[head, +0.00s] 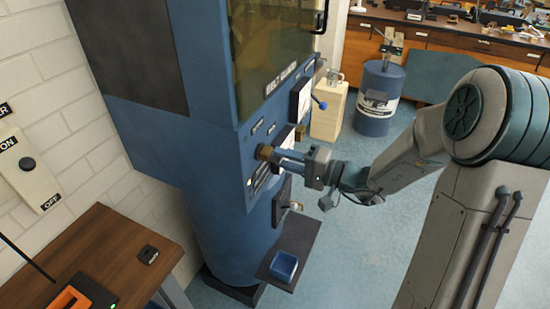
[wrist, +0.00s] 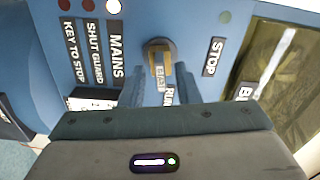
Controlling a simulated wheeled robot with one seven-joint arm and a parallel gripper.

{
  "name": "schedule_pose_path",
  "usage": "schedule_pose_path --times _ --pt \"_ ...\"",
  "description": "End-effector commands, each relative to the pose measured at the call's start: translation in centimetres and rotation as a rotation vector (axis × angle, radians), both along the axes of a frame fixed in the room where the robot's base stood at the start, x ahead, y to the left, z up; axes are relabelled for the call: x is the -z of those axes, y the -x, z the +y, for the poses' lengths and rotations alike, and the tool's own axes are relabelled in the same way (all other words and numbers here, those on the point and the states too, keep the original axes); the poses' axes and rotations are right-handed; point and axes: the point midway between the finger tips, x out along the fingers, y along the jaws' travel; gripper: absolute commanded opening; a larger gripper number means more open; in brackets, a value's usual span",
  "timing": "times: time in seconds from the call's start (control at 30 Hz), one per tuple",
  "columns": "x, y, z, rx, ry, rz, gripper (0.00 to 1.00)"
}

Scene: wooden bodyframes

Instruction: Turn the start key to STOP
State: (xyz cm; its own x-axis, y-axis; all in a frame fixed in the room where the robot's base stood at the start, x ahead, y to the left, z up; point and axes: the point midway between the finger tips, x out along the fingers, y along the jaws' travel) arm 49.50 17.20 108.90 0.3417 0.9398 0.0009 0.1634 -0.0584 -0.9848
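The start key (wrist: 156,68) is a brass-coloured key in a round switch on the blue machine panel (head: 232,160). In the wrist view its bow points down the picture towards the RUN label (wrist: 168,97), which is partly hidden. The STOP label (wrist: 214,57) is to the right of the switch. In the head view the brass switch (head: 264,152) is at the fingertips of my gripper (head: 283,157). In the wrist view my gripper (wrist: 160,76) has one finger on each side of the key, with a narrow gap showing. Contact is not clear.
A lit white lamp (wrist: 114,6) is above the MAINS label (wrist: 115,57); red lamps are beside it. A blue-knobbed lever (head: 320,104) sticks out right of the switch. A shelf with a blue tray (head: 283,266) is below. Open floor (head: 352,250) is to the right.

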Motion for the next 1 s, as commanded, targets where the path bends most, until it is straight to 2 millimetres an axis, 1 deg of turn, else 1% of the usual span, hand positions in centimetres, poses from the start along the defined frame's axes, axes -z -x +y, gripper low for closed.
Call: schedule_pose_path --times 0.27,0.3,0.37,0.4,0.6,1.0 --pt "-0.06 -0.03 0.09 0.0 0.0 0.0 0.29" --pt "-0.06 -0.03 0.09 0.0 0.0 0.0 0.18" --pt "-0.06 -0.02 0.1 0.0 0.0 0.0 0.01" --pt "-0.06 -0.02 0.09 0.0 0.0 0.0 0.0" --pt "0.02 -0.02 0.1 0.0 0.002 -0.005 0.0" --pt "0.21 -0.02 0.09 -0.001 0.031 -0.084 0.0"
